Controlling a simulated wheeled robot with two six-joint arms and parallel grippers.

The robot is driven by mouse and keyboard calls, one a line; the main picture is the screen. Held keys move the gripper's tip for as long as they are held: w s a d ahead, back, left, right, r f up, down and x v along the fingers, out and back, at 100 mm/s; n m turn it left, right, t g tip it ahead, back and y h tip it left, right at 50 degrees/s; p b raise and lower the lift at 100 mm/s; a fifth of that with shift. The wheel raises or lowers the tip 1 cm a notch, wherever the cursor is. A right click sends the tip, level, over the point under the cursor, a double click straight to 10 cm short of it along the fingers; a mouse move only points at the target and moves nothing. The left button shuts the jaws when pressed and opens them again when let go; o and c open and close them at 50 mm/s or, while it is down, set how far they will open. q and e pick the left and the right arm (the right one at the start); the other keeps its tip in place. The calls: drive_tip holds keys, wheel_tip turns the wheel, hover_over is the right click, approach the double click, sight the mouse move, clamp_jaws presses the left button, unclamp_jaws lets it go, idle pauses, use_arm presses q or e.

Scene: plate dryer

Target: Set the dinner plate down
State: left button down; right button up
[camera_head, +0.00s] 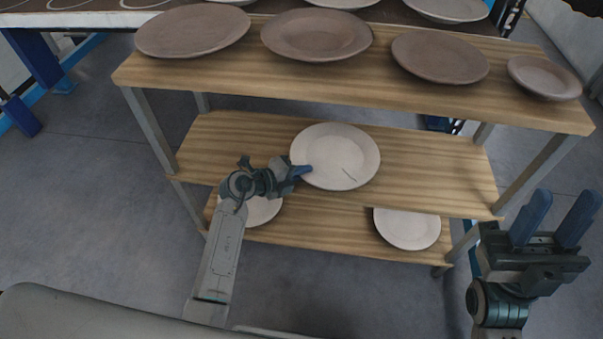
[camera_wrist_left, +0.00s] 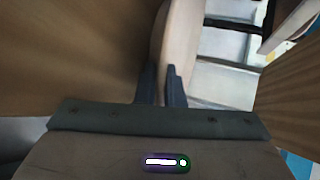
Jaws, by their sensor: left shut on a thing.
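The dinner plate (camera_head: 345,150) is pale, round and about level, over the middle shelf (camera_head: 430,175) of a wooden rack. My left gripper (camera_head: 303,171) is shut on its near left rim. In the left wrist view the plate (camera_wrist_left: 180,40) shows nearly edge-on between the two fingers (camera_wrist_left: 163,88), with board surfaces on either side. I cannot tell whether its underside touches the shelf. My right gripper (camera_head: 555,215) is open and empty, out to the right of the rack.
The top shelf (camera_head: 350,85) holds several brown plates (camera_head: 318,35). The bottom shelf (camera_head: 320,228) holds two pale plates, one at left (camera_head: 262,210) partly hidden by my left arm and one at right (camera_head: 408,229). The middle shelf is bare on both sides. Metal legs (camera_head: 145,128) stand at the rack's corners.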

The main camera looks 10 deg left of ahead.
use_arm(q)
drive_tip(key=shift+r, duration=0.1)
idle(0.3)
drive_tip(key=c, duration=1.8)
unclamp_jaws()
drive_tip(key=shift+f, duration=0.2)
